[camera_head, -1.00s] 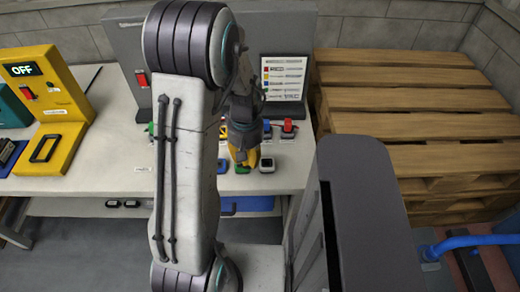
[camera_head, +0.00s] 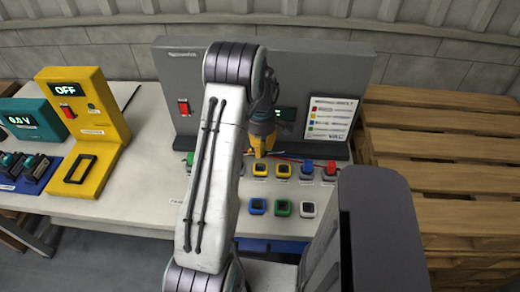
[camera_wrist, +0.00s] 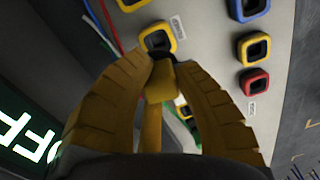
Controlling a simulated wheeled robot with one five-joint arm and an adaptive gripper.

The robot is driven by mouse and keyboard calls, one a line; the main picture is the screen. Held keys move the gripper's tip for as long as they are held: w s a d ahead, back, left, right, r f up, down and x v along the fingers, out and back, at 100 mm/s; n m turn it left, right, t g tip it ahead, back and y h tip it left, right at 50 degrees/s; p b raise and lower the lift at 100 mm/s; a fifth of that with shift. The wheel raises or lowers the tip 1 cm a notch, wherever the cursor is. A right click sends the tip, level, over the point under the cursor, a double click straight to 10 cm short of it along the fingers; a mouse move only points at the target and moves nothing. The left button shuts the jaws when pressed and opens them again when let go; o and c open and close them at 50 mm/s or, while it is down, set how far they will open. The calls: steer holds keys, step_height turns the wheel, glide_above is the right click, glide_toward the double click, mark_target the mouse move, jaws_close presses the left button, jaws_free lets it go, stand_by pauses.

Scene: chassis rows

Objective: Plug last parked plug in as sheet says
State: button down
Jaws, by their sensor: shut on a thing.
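My gripper (camera_head: 262,152) is shut on a small yellow plug (camera_wrist: 160,82), which shows between the yellow fingers in the wrist view. It hangs at the row of coloured sockets in front of the grey console. A yellow socket (camera_wrist: 158,38) lies just beyond the fingertips; I cannot tell whether the plug touches it. In the head view, yellow sockets (camera_head: 284,171) sit near a blue plug (camera_head: 307,166) and a red plug (camera_head: 330,167). The sheet (camera_head: 331,118), with coloured lines, stands on the console's right; its text is too small to read surely.
A yellow OFF unit (camera_head: 85,130) and a teal meter (camera_head: 32,118) stand at left. Wooden pallets (camera_head: 435,150) are at right. The grey console (camera_head: 185,70) stands behind.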

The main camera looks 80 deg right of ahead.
steer(key=shift+n, duration=0.8)
steer(key=shift+f, duration=0.15)
steer(key=shift+f+b, duration=1.05)
steer(key=shift+f, duration=1.15)
steer(key=shift+b, duration=0.3)
steer(key=shift+f+b, duration=1.1)
steer(key=shift+f, duration=0.25)
steer(key=c, duration=1)
jaws_free()
